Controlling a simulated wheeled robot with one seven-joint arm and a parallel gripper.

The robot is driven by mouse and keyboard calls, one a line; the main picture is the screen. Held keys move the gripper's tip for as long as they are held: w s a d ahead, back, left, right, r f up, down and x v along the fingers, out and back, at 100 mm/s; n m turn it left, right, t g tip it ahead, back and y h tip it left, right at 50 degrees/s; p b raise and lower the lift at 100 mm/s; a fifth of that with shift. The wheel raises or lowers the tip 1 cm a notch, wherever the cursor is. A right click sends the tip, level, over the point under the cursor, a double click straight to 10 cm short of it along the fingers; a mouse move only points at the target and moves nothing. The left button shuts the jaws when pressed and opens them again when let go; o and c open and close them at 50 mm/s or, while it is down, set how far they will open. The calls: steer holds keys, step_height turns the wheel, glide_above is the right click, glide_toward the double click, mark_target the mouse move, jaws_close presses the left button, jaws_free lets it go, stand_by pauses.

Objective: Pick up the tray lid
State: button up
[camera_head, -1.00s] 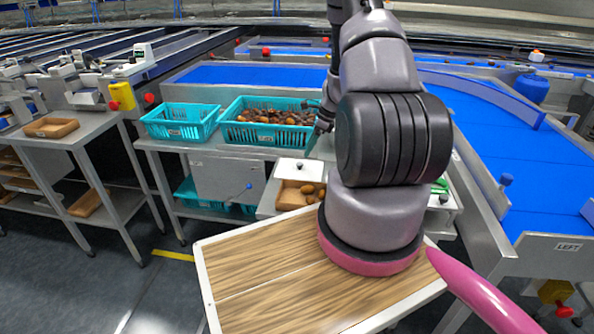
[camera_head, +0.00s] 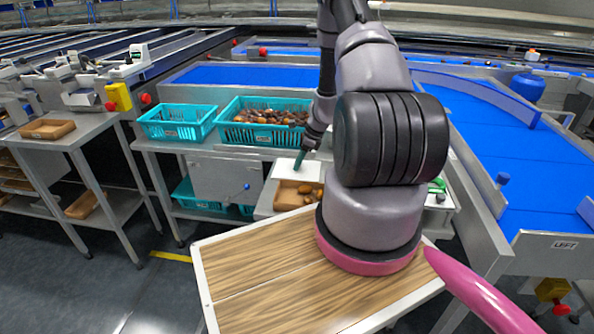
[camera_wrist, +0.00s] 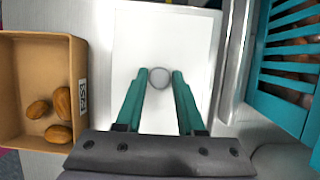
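The tray lid (camera_wrist: 190,32) is a flat white panel with a round grey knob (camera_wrist: 159,78) in the wrist view. In the head view the lid (camera_head: 290,168) lies behind a small brown tray, partly covered by my gripper (camera_head: 300,162). In the wrist view my gripper (camera_wrist: 159,78) has two teal fingers spread apart, with their tips on either side of the knob. A gap shows between the fingers, and I cannot tell whether either tip touches the knob.
The brown tray (camera_wrist: 22,42) holding a few dates sits beside the lid. A teal crate (camera_head: 232,143) of dates and an empty teal crate (camera_head: 160,132) stand behind. A wood-topped surface (camera_head: 262,265) is in front, and a blue conveyor (camera_head: 500,140) runs along the right.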

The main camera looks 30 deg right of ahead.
jaws_close()
